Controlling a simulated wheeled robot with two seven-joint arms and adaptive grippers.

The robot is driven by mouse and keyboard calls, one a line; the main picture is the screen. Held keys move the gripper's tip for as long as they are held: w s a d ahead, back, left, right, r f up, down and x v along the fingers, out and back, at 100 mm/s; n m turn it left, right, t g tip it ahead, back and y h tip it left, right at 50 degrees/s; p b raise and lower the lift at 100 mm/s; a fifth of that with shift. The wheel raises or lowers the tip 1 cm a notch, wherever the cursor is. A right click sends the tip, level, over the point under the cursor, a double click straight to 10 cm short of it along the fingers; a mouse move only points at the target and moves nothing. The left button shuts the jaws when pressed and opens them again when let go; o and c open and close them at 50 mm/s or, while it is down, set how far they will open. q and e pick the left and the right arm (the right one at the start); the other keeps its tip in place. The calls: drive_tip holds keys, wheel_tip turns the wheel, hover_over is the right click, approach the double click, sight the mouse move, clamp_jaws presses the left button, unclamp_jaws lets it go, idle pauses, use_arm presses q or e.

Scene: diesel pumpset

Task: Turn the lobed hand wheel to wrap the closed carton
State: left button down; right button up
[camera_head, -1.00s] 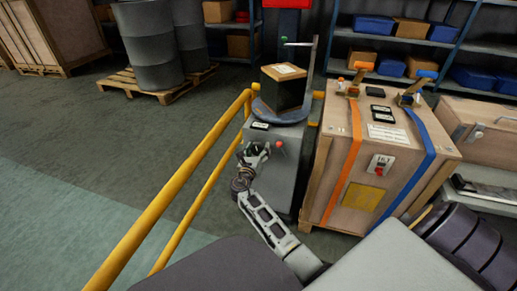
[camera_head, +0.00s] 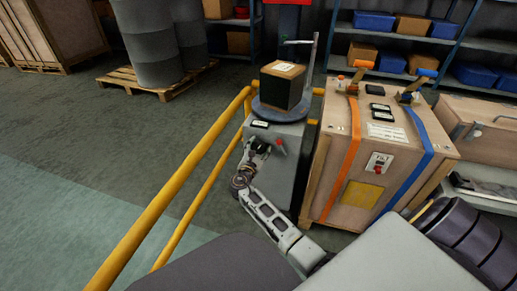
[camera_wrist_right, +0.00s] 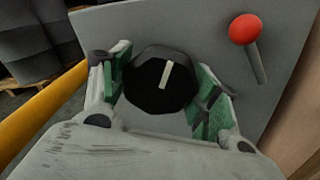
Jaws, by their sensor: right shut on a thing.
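The lobed hand wheel (camera_wrist_right: 150,92) is black with a pale pointer line and sits on the sloped grey panel of the machine. My right gripper (camera_wrist_right: 163,85) has its green-padded fingers on both sides of the wheel, shut on it. In the head view this gripper (camera_head: 256,152) is at the panel's front, largely covering the wheel. The closed carton (camera_head: 282,86) stands upright on the round grey turntable (camera_head: 267,112) above. Its top is brown with a pale label, and its visible sides are mostly dark. My left gripper is not in view.
A red ball-ended lever (camera_wrist_right: 245,30) stands right of the wheel. A yellow rail (camera_head: 190,178) runs along the left of the machine. A strapped wooden crate (camera_head: 345,170) stands close on the right. An upright mast (camera_head: 311,60) rises behind the carton. Floor is open at left.

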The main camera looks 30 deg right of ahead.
drive_tip(key=shift+m, duration=0.9)
drive_tip(key=o, duration=1.1)
drive_tip(key=shift+v, duration=6)
